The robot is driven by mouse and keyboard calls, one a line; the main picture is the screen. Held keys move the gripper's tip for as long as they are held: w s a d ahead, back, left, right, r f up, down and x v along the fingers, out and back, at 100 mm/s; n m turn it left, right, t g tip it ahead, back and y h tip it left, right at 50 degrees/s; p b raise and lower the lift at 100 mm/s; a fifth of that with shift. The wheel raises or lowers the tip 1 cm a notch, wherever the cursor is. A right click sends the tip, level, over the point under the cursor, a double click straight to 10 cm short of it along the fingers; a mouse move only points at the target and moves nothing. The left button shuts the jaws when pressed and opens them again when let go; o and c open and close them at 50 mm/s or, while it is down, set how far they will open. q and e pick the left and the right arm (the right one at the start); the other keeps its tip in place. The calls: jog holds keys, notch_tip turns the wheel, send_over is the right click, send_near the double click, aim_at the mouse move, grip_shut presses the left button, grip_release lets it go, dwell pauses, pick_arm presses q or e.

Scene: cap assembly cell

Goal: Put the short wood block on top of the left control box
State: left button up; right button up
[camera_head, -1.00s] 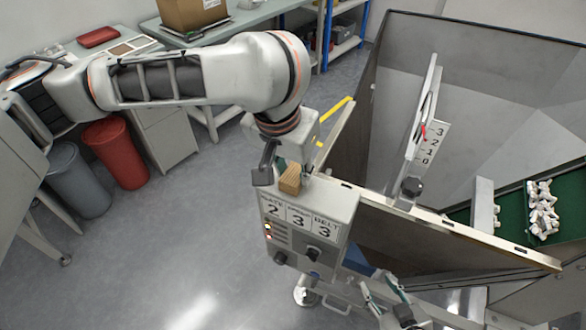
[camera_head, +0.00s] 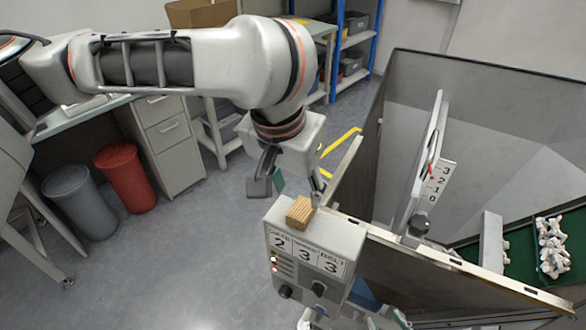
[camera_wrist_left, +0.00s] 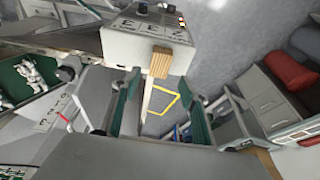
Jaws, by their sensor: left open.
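The short wood block (camera_head: 299,212) rests on the top of the left control box (camera_head: 336,238), near its back left edge. The box is grey, with a panel reading 2, 3, 3. My left gripper (camera_head: 288,184) is open and empty, behind the block and apart from it. In the left wrist view the block (camera_wrist_left: 160,62) shows beyond the open fingers (camera_wrist_left: 165,92), at the edge of the box (camera_wrist_left: 128,46). Only a small part of what looks like my right gripper (camera_head: 398,318) shows at the bottom edge; its fingers are not clear.
A large grey hopper (camera_head: 480,95) with a metal rim stands right of the box. A lever with a number scale (camera_head: 439,182) is inside it. White parts (camera_head: 553,248) lie on a green belt at right. Red (camera_head: 126,178) and grey (camera_head: 80,205) bins stand on the floor at left.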

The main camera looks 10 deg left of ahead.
pick_arm(q)
jog(key=shift+v, duration=2.5)
